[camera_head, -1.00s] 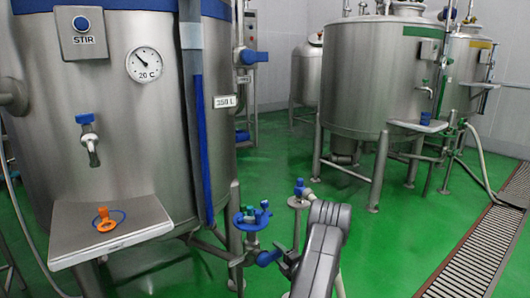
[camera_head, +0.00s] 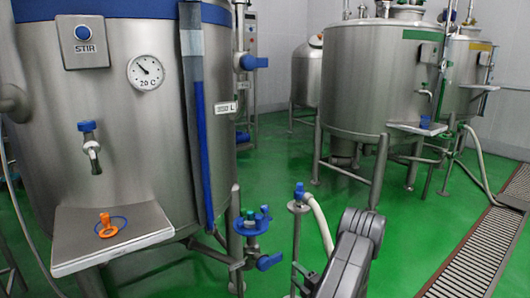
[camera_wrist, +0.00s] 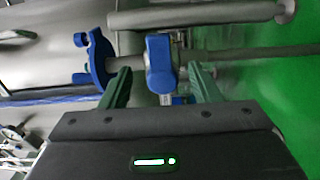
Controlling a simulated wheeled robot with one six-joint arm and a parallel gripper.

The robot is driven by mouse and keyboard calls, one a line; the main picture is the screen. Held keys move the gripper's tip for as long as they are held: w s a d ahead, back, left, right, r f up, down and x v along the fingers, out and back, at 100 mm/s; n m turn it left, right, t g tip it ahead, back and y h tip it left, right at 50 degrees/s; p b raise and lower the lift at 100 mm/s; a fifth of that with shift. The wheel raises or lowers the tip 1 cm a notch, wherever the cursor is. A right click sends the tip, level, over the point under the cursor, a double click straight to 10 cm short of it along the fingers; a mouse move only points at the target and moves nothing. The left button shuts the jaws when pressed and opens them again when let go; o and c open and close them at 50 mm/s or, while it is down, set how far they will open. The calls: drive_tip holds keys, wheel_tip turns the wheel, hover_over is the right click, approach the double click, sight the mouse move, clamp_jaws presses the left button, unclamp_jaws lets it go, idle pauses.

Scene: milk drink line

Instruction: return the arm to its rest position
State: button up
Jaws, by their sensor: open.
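My gripper (camera_wrist: 161,78) shows in the wrist view with its two green fingers apart. A blue valve handle (camera_wrist: 160,64) shows between the fingertips; I cannot tell how far beyond them it lies. A round blue part (camera_wrist: 95,60) on a metal pipe is just left of the left finger. In the head view only a dark grey link of my arm shows, rising from the bottom edge right of centre. My gripper is outside that view.
A large steel tank (camera_head: 130,195) with a tap (camera_head: 90,148) stands left. Its shelf (camera_head: 135,232) bears an orange piece (camera_head: 106,226). Blue valves (camera_head: 252,222) and a post with a hose (camera_head: 318,220) stand close to my arm. Green floor (camera_head: 410,225) is clear toward the drain grate (camera_head: 480,250).

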sight(280, 257)
drive_tip(key=b+x, duration=0.2)
drive_tip(key=x, duration=0.9)
drive_tip(key=shift+w+a, duration=0.2)
drive_tip(key=shift+d+r+n, duration=0.15)
drive_tip(key=shift+r+n, duration=0.1)
drive_tip(key=shift+n, duration=0.05)
drive_tip(key=shift+s+r+n, duration=0.1)
drive_tip(key=shift+r+n, duration=0.15)
drive_tip(key=shift+n, duration=0.25)
drive_tip(key=shift+s, duration=0.1)
